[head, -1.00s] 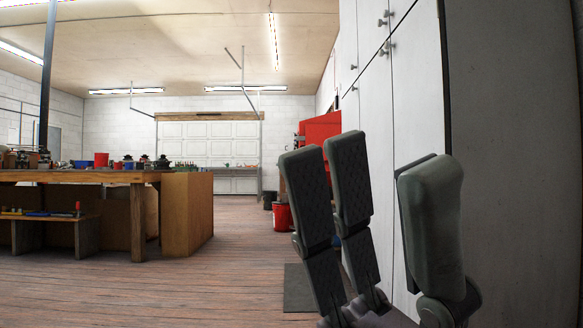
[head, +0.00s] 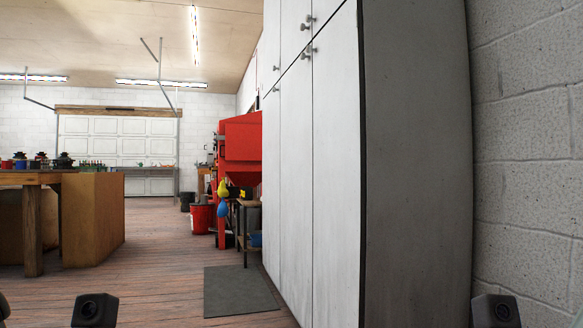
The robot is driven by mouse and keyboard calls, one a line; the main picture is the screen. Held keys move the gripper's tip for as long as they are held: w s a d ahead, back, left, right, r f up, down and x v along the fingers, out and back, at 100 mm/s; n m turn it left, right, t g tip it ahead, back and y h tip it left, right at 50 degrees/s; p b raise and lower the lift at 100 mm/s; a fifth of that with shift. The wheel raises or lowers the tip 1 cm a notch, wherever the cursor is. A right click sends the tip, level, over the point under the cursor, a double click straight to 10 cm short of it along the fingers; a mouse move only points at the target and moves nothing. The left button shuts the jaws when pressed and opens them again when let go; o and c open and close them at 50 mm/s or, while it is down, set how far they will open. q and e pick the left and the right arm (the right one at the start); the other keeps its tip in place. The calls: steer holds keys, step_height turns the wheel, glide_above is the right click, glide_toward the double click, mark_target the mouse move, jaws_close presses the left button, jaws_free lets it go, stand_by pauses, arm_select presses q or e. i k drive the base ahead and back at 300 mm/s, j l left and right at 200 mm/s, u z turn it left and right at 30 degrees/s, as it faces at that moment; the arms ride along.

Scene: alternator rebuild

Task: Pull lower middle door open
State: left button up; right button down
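A tall white cabinet stands at the centre right of the head view, seen at a steep angle along its front. Its lower middle door (head: 296,170) lies between the nearest lower door (head: 337,170) and the farthest lower door (head: 271,180). All of these doors look shut and flush. A small round knob (head: 306,52) sits near the top of the lower middle door, at its near edge. Neither gripper shows. Only dark parts of mine show along the bottom edge.
A grey mat (head: 240,290) lies on the floor before the cabinet. A red machine (head: 240,140), a small stand (head: 247,232) and a red bucket (head: 201,218) are beyond it. A wooden workbench (head: 97,222) stands left. A block wall (head: 530,150) closes the right side. Floor between bench and cabinet is open.

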mark_target(296, 91)
steer(key=i+j, duration=0.15)
steer(key=i, duration=0.35)
steer(key=i+j, duration=0.7)
steer(key=i+j+z, duration=0.15)
steer(key=i+j, duration=0.6)
steer(key=j, duration=0.1)
